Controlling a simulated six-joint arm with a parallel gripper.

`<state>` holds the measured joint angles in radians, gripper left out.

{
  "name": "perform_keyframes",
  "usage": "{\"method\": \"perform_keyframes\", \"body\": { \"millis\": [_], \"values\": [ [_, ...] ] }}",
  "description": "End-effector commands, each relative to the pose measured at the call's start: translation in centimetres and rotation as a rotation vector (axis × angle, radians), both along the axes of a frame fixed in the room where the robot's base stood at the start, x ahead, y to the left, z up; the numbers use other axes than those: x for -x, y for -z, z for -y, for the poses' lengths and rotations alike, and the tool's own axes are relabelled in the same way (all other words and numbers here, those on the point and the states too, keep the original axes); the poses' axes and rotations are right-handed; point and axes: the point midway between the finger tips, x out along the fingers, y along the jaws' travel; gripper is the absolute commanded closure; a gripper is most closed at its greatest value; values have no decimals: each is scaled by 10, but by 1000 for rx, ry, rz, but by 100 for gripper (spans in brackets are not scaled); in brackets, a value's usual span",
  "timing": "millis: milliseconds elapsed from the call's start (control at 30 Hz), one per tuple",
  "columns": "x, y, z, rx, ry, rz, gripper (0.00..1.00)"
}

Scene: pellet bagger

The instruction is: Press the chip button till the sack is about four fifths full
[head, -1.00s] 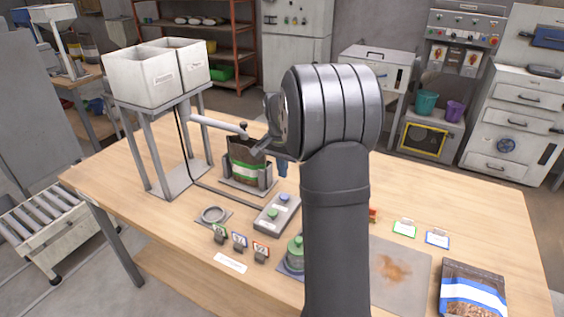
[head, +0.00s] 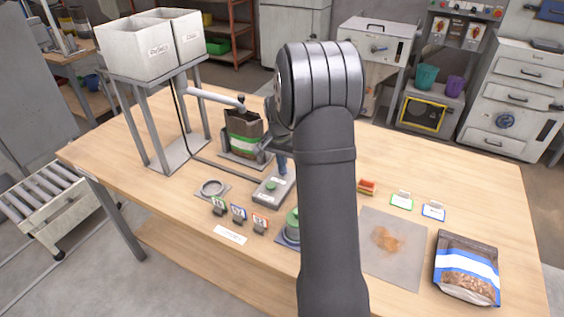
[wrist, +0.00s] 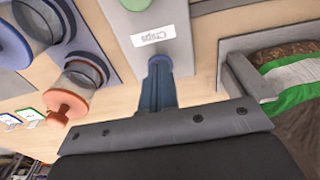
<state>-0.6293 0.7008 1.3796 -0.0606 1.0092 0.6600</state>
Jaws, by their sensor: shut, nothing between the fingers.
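The button box (head: 268,196) is grey, with a green button (head: 271,186) at its near end. In the wrist view a white label reading "Chips" (wrist: 154,36) lies just past my fingertips. My gripper (head: 283,174) is shut and empty, pointing down at the box's far end; its blue fingers (wrist: 158,72) also show in the wrist view. I cannot tell whether they touch the button. The sack (head: 243,147), brown with a green and white band, stands open-topped under the spout. Its fill level cannot be made out.
Two white hoppers (head: 135,49) stand on a metal frame at the left, with a pipe (head: 215,97) leading to the sack. Jars, small tags, a grey mat (head: 405,265) and a blue-banded bag (head: 467,288) lie nearer and right. My arm hides the table's middle.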

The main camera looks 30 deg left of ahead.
Motion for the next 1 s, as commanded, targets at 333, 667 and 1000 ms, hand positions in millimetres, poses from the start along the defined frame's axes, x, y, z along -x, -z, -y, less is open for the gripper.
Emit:
{"method": "perform_keyframes", "body": {
  "millis": [333, 667, 1000],
  "values": [
    [1, 16, 1, 3, 0, -3, 100],
    [2, 17, 1, 4, 0, -6, 100],
    [2, 18, 1, 6, 0, -9, 100]
  ]
}}
